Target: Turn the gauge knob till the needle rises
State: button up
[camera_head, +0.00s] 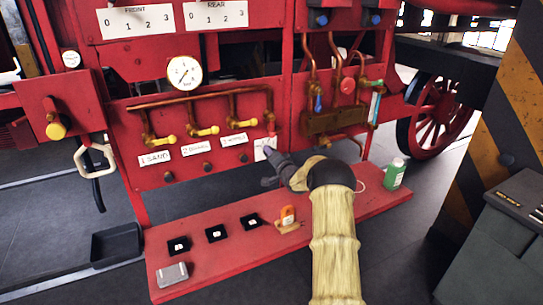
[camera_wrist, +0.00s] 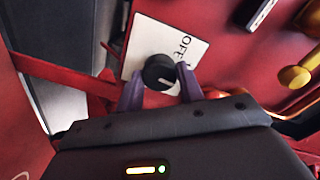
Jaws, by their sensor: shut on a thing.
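The round white gauge (camera_head: 184,73) is on the red panel above the copper pipes; its needle is too small to read surely. A black round knob (camera_wrist: 160,70) with a pale mark sits in front of a white label card (camera_wrist: 140,42), whose lettering is partly cut off. The card also shows in the head view (camera_head: 262,154), at the lower right of the panel. My gripper (camera_wrist: 160,84) has its two purple fingers on either side of the knob and is shut on it. In the head view, my gripper (camera_head: 268,150) reaches the panel and hides the knob.
Yellow-handled valves (camera_head: 206,131) line the panel left of my gripper. Copper pipes with a red round handle (camera_head: 347,86) stand to the right. On the red shelf (camera_head: 185,250) below are black blocks, an orange-tagged item (camera_head: 288,216) and a green bottle (camera_head: 395,174).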

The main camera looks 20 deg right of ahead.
jog(key=shift+d+m, duration=0.1)
jog(key=shift+m, duration=1.3)
jog(key=shift+f, duration=0.1)
jog(key=o, duration=1)
jog(key=shift+s, duration=0.1)
jog(key=s+b, duration=0.1)
jog(key=s, duration=0.4)
jog(key=s+b, duration=0.1)
jog(key=s, duration=0.5)
jog(key=s+b, duration=0.2)
jog(key=s, duration=0.4)
jog(key=shift+s+d+r, duration=0.15)
jog(key=shift+d+r, duration=0.05)
jog(key=shift+r, duration=0.15)
jog(key=shift+a, duration=0.1)
